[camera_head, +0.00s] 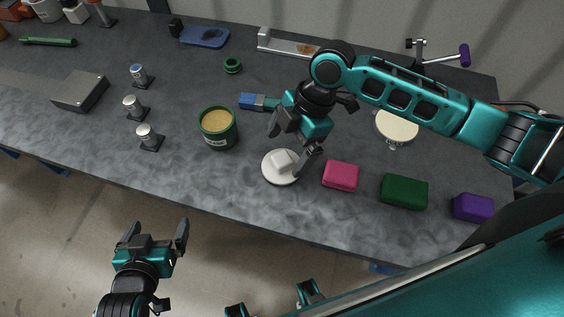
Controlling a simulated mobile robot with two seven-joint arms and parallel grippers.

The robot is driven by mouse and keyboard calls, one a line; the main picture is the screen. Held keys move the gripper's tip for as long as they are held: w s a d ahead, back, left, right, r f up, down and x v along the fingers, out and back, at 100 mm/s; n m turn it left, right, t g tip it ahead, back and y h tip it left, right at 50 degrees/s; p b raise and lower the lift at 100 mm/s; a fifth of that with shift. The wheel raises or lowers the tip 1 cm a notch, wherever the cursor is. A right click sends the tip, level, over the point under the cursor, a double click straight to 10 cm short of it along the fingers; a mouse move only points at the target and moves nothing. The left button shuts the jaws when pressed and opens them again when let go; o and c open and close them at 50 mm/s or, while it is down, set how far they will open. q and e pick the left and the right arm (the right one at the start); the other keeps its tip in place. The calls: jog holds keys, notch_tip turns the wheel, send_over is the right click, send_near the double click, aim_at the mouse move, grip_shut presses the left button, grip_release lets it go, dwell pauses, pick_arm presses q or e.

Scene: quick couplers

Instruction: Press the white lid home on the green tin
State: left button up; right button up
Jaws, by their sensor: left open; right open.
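The green tin (218,129) stands upright on the grey table, its top uncovered and showing a tan surface inside. The white lid (273,176) lies on the table to the right of the tin and nearer the front edge, with a raised white block-shaped grip on it. My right gripper (291,148) is open above the lid, one finger at the lid's right side and the other farther back. Whether the fingers touch the lid I cannot tell. My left gripper (151,232) is open and empty, off the table's front edge and over the floor.
Pink (341,175), green (404,191) and purple (473,207) blocks lie right of the lid. Several metal couplers (149,137) stand left of the tin. A blue-handled brush (254,101) and small green ring (232,65) lie behind. Table between tin and lid is clear.

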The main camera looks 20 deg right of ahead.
aim_at(284, 157)
jog(key=shift+d+b+x, duration=0.15)
jog(key=shift+x, duration=1.2)
jog(key=shift+d+b+x, duration=0.15)
jog(key=shift+x, duration=1.25)
jog(key=shift+w+f, duration=0.15)
jog(key=shift+c, duration=0.4)
jog(key=c, duration=0.6)
